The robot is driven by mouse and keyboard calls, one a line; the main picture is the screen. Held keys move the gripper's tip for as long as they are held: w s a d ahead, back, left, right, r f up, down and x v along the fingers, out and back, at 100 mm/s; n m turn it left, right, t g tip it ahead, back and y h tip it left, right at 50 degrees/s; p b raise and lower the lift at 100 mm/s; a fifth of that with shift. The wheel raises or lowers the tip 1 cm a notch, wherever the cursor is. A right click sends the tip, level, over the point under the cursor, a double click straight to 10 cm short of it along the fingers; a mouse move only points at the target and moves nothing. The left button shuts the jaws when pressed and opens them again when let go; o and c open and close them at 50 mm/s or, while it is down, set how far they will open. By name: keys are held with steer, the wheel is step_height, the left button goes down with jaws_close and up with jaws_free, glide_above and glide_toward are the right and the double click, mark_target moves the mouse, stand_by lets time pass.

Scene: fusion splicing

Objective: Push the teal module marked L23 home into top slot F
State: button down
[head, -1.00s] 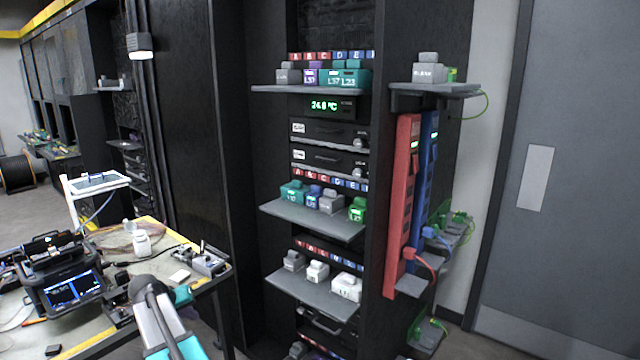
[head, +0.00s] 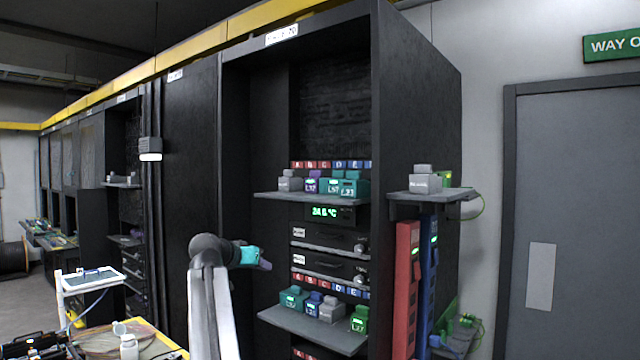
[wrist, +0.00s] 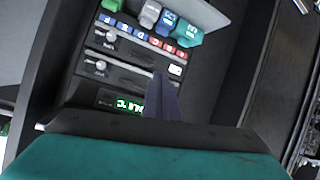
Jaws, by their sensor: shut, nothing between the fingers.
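The teal module marked L23 (head: 355,188) stands at the right end of the top shelf (head: 300,197), below the right end of the red and blue slot labels (head: 354,164). The letter F and how deep the module sits cannot be made out. My gripper (head: 265,264) is to the left of the rack's front and lower than the top shelf, apart from the module. In the wrist view its fingers (wrist: 163,92) are together and empty, over the lit temperature display (wrist: 128,105). The L23 module does not show in the wrist view.
Other modules, grey (head: 289,182), purple (head: 312,183) and teal, stand left of L23. A lower shelf (head: 310,330) bears several modules. A side shelf (head: 432,195) with a grey block juts out at right. Open air lies before the rack.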

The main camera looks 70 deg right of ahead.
mark_target(348, 189)
steer(key=s+d+r+m+g+h, duration=0.1)
steer(key=s+r+m, duration=0.1)
steer(key=s+r, duration=0.6)
steer(key=s+d+r+m+g+h, duration=0.1)
steer(key=s+r+m+g, duration=0.1)
steer(key=s+r, duration=0.7)
step_height(348, 189, up, 9)
steer(key=shift+f+m+g+p, duration=0.1)
steer(key=shift+m+g+p, duration=0.2)
steer(key=shift+m+p, duration=0.2)
steer(key=shift+s+d+f, duration=0.1)
steer(key=shift+d, duration=0.15)
